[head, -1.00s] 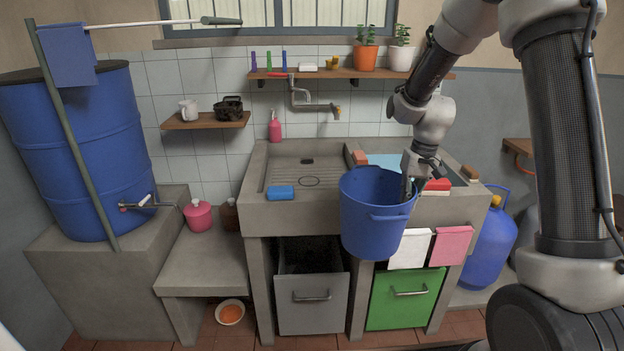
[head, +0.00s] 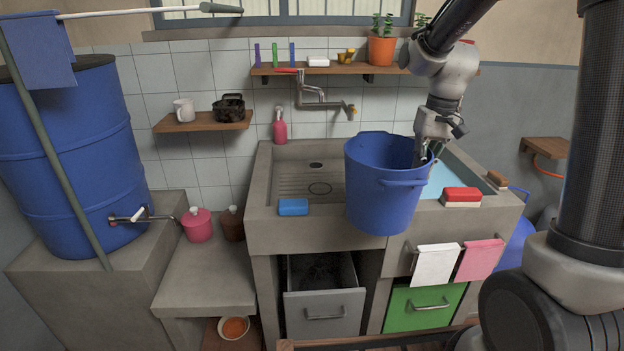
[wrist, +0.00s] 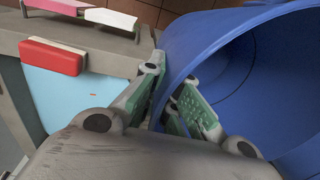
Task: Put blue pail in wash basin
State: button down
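The blue pail (head: 385,200) hangs upright in front of the grey sink counter, its upper part above the counter's front edge. My gripper (head: 424,158) grips its rim at the right side. In the wrist view, my gripper's green-padded fingers (wrist: 168,112) sit either side of the wall of the pail (wrist: 215,45), one inside and one outside. The pail looks empty where I see in. The wash basin (head: 291,184), a ribbed grey hollow with drain openings, lies behind and left of the pail. The pail hides its front right part.
A blue sponge (head: 293,207) lies on the basin's front edge. A water-filled compartment (head: 440,178) is at the right, with a red-and-white block (head: 461,197) on its front rim. The faucet (head: 325,103) reaches over from the wall. A drawer (head: 323,305) stands open below.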

aim_at(321, 191)
jog(key=i+j, duration=0.3)
jog(key=i, duration=0.15)
jog(key=i+j, duration=0.3)
jog(key=i, duration=0.2)
